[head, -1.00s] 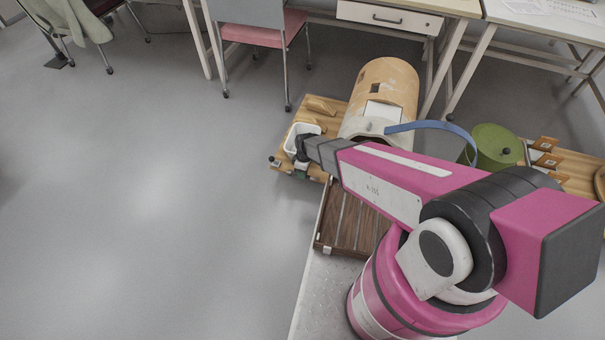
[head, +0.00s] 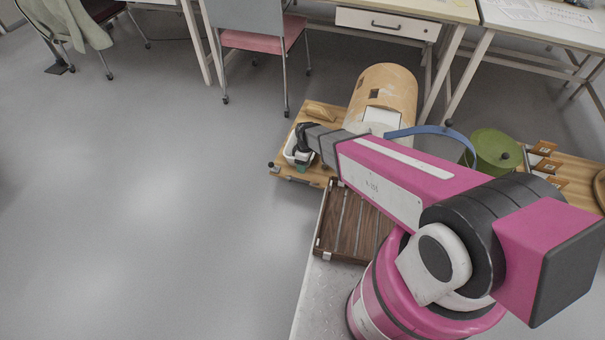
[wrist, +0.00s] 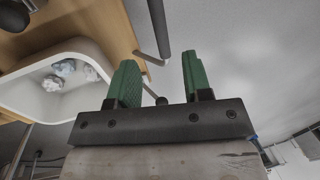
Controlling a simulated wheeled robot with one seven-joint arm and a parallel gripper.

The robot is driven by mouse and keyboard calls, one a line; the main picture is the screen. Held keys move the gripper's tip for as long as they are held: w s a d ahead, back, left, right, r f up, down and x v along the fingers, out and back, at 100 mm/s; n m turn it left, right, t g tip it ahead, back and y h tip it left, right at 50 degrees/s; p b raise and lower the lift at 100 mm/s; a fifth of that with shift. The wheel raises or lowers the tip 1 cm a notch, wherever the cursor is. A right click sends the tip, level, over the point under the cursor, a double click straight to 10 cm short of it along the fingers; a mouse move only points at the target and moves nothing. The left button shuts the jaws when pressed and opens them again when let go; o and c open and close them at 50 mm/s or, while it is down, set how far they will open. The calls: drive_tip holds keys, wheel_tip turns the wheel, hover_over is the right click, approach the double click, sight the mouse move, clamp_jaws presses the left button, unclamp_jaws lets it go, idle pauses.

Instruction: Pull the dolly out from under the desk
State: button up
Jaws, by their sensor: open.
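The dolly appears to be the low wooden platform (head: 327,121) ahead of my base, in front of the desk. A white tub (head: 291,152) stands on it. In the wrist view the wooden board (wrist: 112,22) and the tub (wrist: 40,98) with pale lumps inside fill the upper left. A dark bent metal bar (wrist: 158,25), seemingly the dolly's handle, sticks out past the board's edge. My gripper (wrist: 159,57) is open, its green fingers apart on either side of the bar's lower end in the picture. Contact cannot be told. In the head view my wrist hides part of the tub.
The desk (head: 400,8) and a chair with a pink seat (head: 265,33) are behind. A green lidded drum (head: 494,150) is at right. A slatted wooden tray (head: 350,225) lies nearer me. The floor at left is clear.

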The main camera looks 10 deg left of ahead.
drive_tip(key=shift+w+r, duration=0.25)
drive_tip(key=shift+r, duration=1.05)
drive_tip(key=shift+s, duration=0.1)
